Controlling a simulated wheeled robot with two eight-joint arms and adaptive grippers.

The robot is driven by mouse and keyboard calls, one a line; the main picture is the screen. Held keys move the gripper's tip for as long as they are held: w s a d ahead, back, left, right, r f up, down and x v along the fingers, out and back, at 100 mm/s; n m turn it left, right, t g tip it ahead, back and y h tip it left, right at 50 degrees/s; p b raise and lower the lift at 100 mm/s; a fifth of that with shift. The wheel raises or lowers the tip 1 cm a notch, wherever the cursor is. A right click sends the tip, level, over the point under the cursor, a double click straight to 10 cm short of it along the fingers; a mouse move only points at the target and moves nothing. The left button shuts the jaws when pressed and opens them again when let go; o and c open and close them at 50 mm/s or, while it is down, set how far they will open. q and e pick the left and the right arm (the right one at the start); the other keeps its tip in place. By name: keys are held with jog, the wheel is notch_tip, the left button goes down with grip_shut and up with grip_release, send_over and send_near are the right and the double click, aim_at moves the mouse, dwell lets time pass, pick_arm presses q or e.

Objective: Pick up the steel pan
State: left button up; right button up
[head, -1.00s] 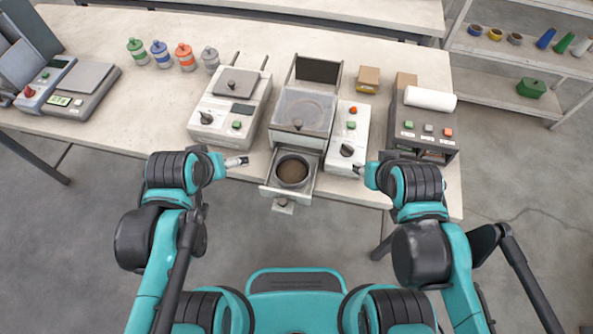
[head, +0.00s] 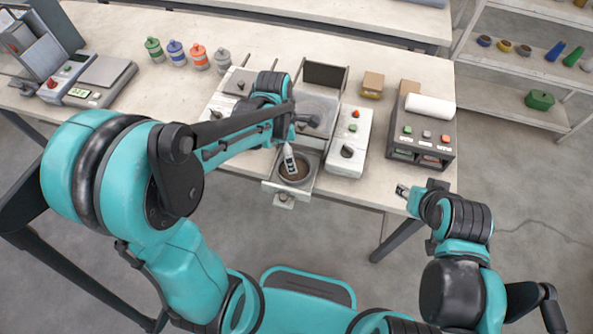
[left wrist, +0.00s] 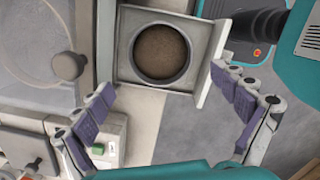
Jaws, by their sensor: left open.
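The steel pan (head: 307,176) is a round vessel with brown contents, sitting in the pulled-out drawer (head: 269,190) of the middle machine. In the left wrist view the pan (left wrist: 160,81) shows whole near the top, inside the square drawer (left wrist: 122,75). My left gripper (head: 291,166) is over the pan in the head view and hides part of it. In the left wrist view its fingers (left wrist: 161,82) are spread wide with nothing between them. My right gripper (head: 401,191) is off the table's front edge, apart from the pan; its opening is too small to tell.
The machine's clear-lidded housing (head: 318,108) stands behind the drawer, with a white control box (head: 350,142) at its right. A dark grey device with a white roll (head: 430,98) is farther right. The drawer has a front handle (head: 284,197). Floor in front is clear.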

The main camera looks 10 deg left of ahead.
pick_arm(q)
jog(key=f, duration=0.2)
jog(key=f+b, duration=0.1)
jog(key=f, duration=0.2)
jog(key=d+f+b, duration=0.1)
jog(key=f, duration=0.1)
jog(key=shift+w+f, duration=0.2)
jog(key=shift+f, duration=0.2)
jog(key=c, duration=0.9)
